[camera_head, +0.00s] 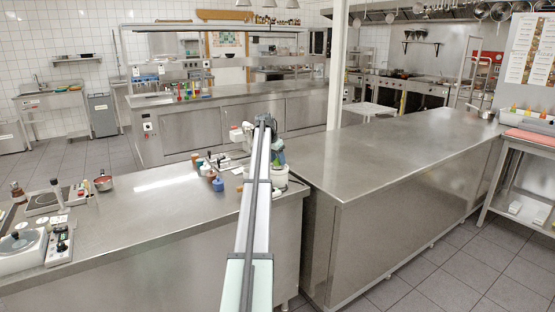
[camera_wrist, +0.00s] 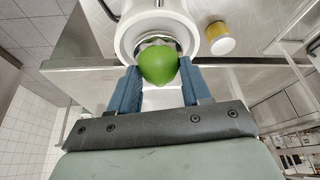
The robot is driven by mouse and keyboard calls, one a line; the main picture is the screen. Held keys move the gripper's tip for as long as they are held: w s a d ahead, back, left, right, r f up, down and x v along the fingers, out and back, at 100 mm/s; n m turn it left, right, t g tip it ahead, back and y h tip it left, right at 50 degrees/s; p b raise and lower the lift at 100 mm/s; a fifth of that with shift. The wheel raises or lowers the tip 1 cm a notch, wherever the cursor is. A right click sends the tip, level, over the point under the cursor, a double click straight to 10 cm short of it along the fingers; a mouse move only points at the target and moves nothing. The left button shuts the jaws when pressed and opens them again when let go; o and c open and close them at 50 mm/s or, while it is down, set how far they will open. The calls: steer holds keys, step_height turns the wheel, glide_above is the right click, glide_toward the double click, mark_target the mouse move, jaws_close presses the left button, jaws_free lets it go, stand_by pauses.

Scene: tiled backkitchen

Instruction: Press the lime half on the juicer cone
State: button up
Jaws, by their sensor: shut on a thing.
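The green lime half (camera_wrist: 158,64) is held between the two blue fingers of my gripper (camera_wrist: 159,75) in the wrist view, its rounded side towards the camera. Directly behind it is the juicer (camera_wrist: 127,30), a white round bowl with a metallic part in its middle. The lime half overlaps that middle part and hides most of the cone. I cannot tell whether the lime half touches the cone. In the head view my arm reaches to the counter's right end and hides much of the juicer (camera_head: 284,203).
A small yellow jar with a white lid (camera_wrist: 220,38) stands right of the juicer in the wrist view. Several small bottles (camera_head: 215,177) crowd the steel counter (camera_head: 150,215) left of my arm. A second steel counter (camera_head: 400,150) to the right is mostly bare.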

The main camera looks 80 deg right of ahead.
mark_target(277, 159)
steer(key=shift+f, duration=0.45)
stand_by(0.6)
steer(key=shift+r, duration=0.2)
stand_by(0.9)
steer(key=shift+r, duration=2.85)
